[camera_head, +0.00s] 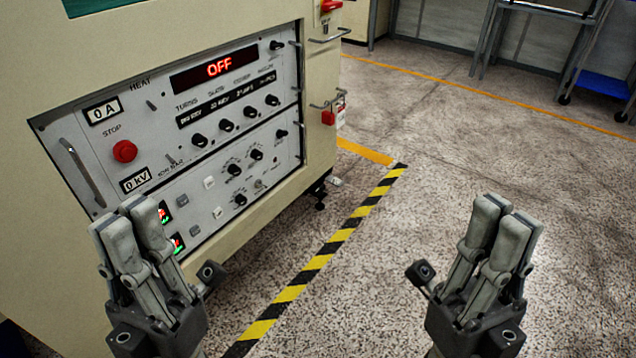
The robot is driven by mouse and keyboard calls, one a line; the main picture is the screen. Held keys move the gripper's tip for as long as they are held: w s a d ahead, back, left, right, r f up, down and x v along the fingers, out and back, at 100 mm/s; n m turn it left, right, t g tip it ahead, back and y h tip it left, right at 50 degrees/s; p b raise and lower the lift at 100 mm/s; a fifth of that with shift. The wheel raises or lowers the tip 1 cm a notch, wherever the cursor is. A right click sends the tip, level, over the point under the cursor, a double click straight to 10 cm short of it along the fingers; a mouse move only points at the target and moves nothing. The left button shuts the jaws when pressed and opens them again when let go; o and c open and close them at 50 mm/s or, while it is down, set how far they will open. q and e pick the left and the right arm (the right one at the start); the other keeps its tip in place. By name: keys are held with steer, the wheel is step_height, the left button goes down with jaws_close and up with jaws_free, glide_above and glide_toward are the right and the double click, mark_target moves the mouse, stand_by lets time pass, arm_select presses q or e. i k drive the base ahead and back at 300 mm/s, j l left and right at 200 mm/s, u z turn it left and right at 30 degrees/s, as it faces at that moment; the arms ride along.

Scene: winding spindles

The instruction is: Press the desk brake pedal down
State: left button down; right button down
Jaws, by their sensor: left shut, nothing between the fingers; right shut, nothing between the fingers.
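No desk brake pedal can be made out in the head view. A beige machine cabinet (240,270) stands at the left with a grey control panel (150,104), a red stop button (124,151) and a display reading OFF (219,67). My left gripper (132,212) is shut and empty, raised in front of the panel's lower left and covering part of it. My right gripper (507,212) is shut and empty, raised over the open floor at the right. I cannot tell whether the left gripper touches the cabinet.
A yellow and black floor stripe (341,236) runs beside the cabinet, between my grippers. The speckled floor (450,140) at the right is clear. A metal table frame (490,45) and a wheeled cart with a blue shelf (602,84) stand at the back right.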

mark_target(331, 179)
steer(key=i+l+u, duration=0.25)
steer(key=u, duration=0.2)
steer(key=i+l+u, duration=0.2)
steer(key=l+u, duration=0.2)
steer(key=l, duration=0.2)
steer(key=i+l+u, duration=0.1)
steer(key=l, duration=0.35)
steer(key=i+l, duration=0.2)
steer(key=l, duration=0.3)
steer(key=i+l+u, duration=0.15)
steer(key=l, duration=0.35)
steer(key=i+l, duration=0.1)
steer(key=l, duration=0.35)
steer(key=i+l+u, duration=0.15)
steer(key=l, duration=0.75)
steer(key=i+l, duration=0.15)
steer(key=l, duration=0.65)
steer(key=i, duration=0.05)
